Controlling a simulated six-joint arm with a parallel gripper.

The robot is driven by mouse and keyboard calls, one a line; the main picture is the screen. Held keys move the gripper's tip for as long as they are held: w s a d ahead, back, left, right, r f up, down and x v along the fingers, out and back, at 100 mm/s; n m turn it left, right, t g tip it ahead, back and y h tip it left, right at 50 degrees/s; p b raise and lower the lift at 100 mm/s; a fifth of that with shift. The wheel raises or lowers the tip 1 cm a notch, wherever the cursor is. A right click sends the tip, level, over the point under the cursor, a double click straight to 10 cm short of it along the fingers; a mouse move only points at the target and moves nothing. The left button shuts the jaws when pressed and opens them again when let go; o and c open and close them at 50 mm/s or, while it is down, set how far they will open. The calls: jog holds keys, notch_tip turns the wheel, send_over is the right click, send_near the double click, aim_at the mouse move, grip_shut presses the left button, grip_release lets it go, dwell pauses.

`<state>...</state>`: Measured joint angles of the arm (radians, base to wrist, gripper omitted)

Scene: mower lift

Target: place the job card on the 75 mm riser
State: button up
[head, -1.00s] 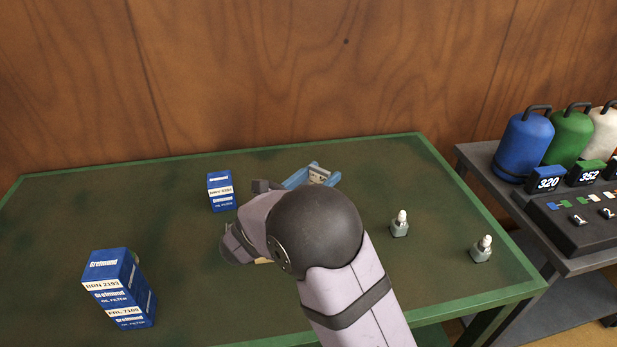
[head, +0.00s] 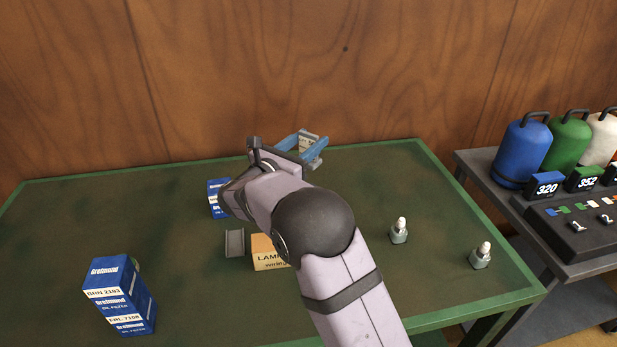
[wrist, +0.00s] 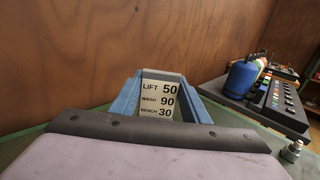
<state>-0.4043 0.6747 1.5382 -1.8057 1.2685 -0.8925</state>
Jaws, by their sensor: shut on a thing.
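My gripper (head: 309,150) has blue fingers and is over the back of the green bench. It is shut on the job card (head: 304,144), a pale card held between the fingers. In the wrist view the card (wrist: 159,101) faces me and reads LIFT 50, WASH 90, BENCH 30. I see no 75 mm label, so I cannot tell for certain which thing is the riser. A small grey channel-shaped block (head: 235,243) stands mid-bench, left of and nearer than the gripper. The gap between card and bench top is hard to judge.
A tan lamp wiring box (head: 268,258) sits beside the grey block, partly behind my arm. One blue oil filter box (head: 216,198) is behind it; stacked ones (head: 120,295) stand front left. Two small white-topped fittings (head: 399,231) (head: 481,255) stand right. The back left is clear.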

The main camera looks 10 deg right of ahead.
jog(key=shift+f+p, duration=0.35)
jog(key=shift+f, duration=3.75)
jog(key=shift+f, duration=0.15)
jog(key=shift+f, duration=0.15)
jog(key=o, duration=1.1)
jog(key=shift+c, duration=0.2)
jog(key=shift+r, duration=0.35)
jog(key=shift+s+a+f, duration=0.15)
jog(key=shift+s+a, duration=0.05)
jog(key=shift+a, duration=0.05)
jog(key=b+v, duration=0.2)
jog(key=v, duration=0.9)
jog(key=shift+s, duration=0.15)
